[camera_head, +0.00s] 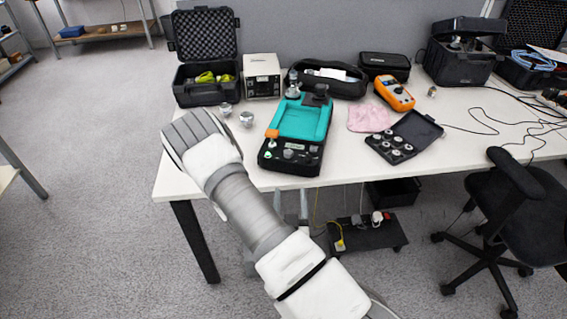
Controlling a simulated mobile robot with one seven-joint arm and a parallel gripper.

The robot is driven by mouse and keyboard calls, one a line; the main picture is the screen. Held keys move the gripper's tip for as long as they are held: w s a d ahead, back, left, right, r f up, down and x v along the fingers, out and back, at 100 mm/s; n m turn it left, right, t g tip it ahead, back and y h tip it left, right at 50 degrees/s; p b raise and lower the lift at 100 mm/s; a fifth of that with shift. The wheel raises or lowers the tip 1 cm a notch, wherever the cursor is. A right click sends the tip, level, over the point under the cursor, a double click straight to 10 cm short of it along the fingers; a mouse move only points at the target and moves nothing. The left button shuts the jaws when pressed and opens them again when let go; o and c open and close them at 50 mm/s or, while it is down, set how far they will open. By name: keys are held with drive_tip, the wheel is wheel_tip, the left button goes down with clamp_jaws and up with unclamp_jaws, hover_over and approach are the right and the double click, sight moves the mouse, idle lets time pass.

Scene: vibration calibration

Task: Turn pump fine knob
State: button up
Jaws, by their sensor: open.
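The pump looks to be the teal-and-black device (302,121) near the table's front edge, left of centre. Its dark front panel (290,158) carries a small display and a few small knobs, including a grey round knob (288,153) and a light one at its left. A metal fitting and a black part rise at its back. I cannot tell which knob is the fine one. My arm reaches up from the bottom, and its grey ribbed far end lies over the table's left front corner, left of the pump. My gripper's fingers do not show.
Behind are an open black case (205,93), a white box (262,76) and a black bag. Right are a pink cloth (369,118), an orange meter (394,93) and a parts case. A chair (515,195) stands right.

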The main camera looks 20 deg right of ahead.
drive_tip(key=b, duration=0.5)
approach(289, 157)
drive_tip(key=b, duration=0.2)
drive_tip(key=w+b, duration=0.1)
drive_tip(key=b, duration=0.1)
drive_tip(key=w+b, duration=0.1)
drive_tip(key=b, duration=0.1)
drive_tip(key=shift+d+f, duration=0.25)
drive_tip(key=shift+d, duration=0.05)
drive_tip(key=b, duration=0.3)
drive_tip(key=shift+w+d, duration=0.15)
drive_tip(key=shift+d, duration=0.05)
drive_tip(key=x, duration=0.4)
drive_tip(key=b+x, duration=0.1)
drive_tip(key=x, duration=0.3)
drive_tip(key=shift+w+d+r, duration=0.1)
drive_tip(key=shift+w+r, duration=0.15)
drive_tip(key=shift+w, duration=0.1)
